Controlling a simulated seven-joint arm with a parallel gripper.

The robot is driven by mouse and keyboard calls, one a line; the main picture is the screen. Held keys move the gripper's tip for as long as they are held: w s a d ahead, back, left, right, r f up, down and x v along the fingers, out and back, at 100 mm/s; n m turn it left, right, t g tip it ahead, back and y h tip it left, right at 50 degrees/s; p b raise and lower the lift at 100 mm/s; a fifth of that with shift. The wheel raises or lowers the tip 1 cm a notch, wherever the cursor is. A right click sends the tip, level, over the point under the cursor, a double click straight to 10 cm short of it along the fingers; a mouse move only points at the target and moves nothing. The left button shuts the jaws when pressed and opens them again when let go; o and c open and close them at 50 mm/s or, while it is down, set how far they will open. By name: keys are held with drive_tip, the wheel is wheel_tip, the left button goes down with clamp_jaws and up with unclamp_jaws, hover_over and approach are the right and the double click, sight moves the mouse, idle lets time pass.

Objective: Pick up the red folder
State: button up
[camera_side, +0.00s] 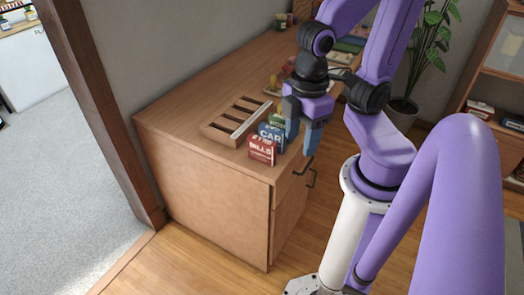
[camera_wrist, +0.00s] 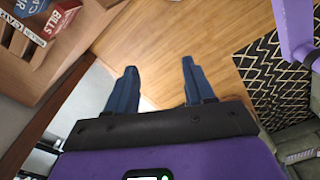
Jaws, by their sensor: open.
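The red folder (camera_side: 262,149), labelled BILLS, stands upright at the near corner of the wooden cabinet top, in front of a blue folder (camera_side: 270,134) labelled CAR. It also shows in the upper left of the wrist view (camera_wrist: 42,22). My gripper (camera_side: 301,138) is open and empty, with its blue fingers pointing down, to the right of the folders in the side view. In the wrist view the open fingers (camera_wrist: 159,75) have floor between them, and the red folder lies to their left, apart from them.
A slotted wooden rack (camera_side: 225,128) sits left of the folders on the cabinet (camera_side: 200,170). A green folder (camera_side: 277,119) stands behind the blue one. Farther back are more items and a potted plant (camera_side: 405,105). Dark handles (camera_side: 307,172) stick out of the cabinet's right side.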

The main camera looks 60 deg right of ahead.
drive_tip(key=w+d+f+m, duration=0.2)
drive_tip(key=w+m, duration=0.1)
drive_tip(key=w, duration=0.4)
drive_tip(key=m, duration=0.9)
hover_over(262, 140)
wheel_tip(262, 140, down, 6)
drive_tip(key=f, duration=1.1)
drive_tip(key=shift+s+d, duration=0.1)
drive_tip(key=shift+d, duration=0.1)
drive_tip(key=shift+a+f, duration=0.1)
drive_tip(key=shift+f, duration=2.85)
drive_tip(key=shift+c, duration=0.3)
clamp_jaws()
